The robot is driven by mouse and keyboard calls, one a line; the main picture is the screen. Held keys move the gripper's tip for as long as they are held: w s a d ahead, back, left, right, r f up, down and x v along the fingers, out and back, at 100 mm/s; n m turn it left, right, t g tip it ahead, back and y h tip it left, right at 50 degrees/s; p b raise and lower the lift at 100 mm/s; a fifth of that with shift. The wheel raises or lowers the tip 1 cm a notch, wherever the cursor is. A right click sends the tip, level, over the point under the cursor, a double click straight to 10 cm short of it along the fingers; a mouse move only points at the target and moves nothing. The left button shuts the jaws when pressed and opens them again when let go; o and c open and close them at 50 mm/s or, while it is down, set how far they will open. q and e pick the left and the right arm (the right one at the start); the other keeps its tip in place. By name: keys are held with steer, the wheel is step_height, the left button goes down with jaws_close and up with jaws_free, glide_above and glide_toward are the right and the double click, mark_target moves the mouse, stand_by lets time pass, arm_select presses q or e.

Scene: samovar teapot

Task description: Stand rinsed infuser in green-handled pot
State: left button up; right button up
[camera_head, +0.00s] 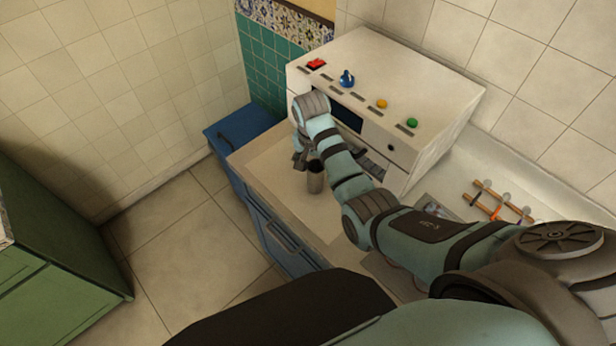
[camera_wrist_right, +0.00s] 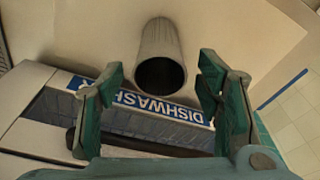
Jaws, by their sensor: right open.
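A grey metal cylinder (camera_head: 316,180), open at the top and dark inside, stands upright on the light counter. I cannot tell whether it is the infuser. My right gripper (camera_head: 302,160) is open and empty, close beside it in the head view. In the right wrist view the cylinder (camera_wrist_right: 160,38) appears ahead, between the two spread green fingers of the right gripper (camera_wrist_right: 158,76). Neither finger visibly touches it. A green round knob (camera_head: 412,123) sits on top of the white appliance. I see no pot that I can identify as green-handled. My left gripper is out of view.
The white appliance (camera_head: 436,82) stands behind my right arm, with red, blue and yellow items on top. A blue label (camera_wrist_right: 160,108) reading "DISHWASH" shows in the wrist view. A rack with orange rods (camera_head: 497,203) lies to the right. The counter's left part (camera_head: 262,160) is clear.

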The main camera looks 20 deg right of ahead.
jaws_close()
stand_by(0.3)
